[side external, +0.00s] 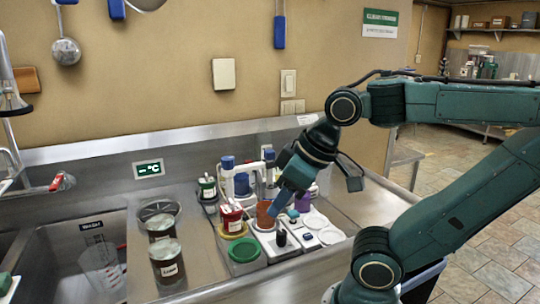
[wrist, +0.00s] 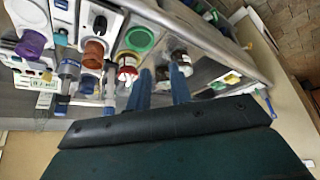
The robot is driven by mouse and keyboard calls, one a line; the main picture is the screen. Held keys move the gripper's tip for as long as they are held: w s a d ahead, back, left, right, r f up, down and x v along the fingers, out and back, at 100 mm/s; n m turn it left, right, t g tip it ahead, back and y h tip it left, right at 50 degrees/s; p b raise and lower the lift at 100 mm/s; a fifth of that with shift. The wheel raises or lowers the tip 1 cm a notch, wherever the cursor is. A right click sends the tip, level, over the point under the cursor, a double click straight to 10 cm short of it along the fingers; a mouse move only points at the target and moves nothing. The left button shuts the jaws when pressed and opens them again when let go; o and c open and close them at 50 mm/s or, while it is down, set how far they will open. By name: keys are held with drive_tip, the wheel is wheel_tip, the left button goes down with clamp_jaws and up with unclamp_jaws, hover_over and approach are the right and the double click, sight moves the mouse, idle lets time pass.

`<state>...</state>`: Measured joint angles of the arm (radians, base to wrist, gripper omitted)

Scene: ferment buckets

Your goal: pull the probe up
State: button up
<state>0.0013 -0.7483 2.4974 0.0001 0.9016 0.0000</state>
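My gripper (side external: 281,203) hangs over the cluttered tray area, its blue fingers pointing down near an orange-brown cup (side external: 264,214). In the wrist view the two blue fingers of my gripper (wrist: 160,78) stand apart, with nothing visibly held between them. I cannot single out the probe with certainty; it is too small or hidden among the containers. A temperature display (side external: 149,169) on the steel back wall shows dashes and °C. The orange-brown cup also shows in the wrist view (wrist: 93,52), left of the fingers.
White bottles with blue caps (side external: 228,163) stand behind.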

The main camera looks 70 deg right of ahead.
drive_tip(key=o, duration=0.3)
drive_tip(key=shift+w+d+r, duration=0.1)
drive_tip(key=shift+w+r, duration=0.05)
drive_tip(key=shift+r, duration=0.05)
drive_tip(key=shift+o, duration=0.8)
drive_tip(key=shift+w+d+r, duration=0.15)
drive_tip(key=shift+w+r, duration=0.1)
wheel_tip(320, 180, up, 10)
drive_tip(key=r+m+g, duration=0.1)
drive_tip(key=m+g, duration=0.5)
drive_tip(key=m, duration=0.3)
hover_over(270, 151)
drive_tip(key=shift+w+d+f, duration=0.1)
drive_tip(key=shift+d+f, duration=0.1)
drive_tip(key=shift+f, duration=0.1)
drive_tip(key=shift+f, duration=6.9)
drive_tip(key=shift+c, duration=0.2)
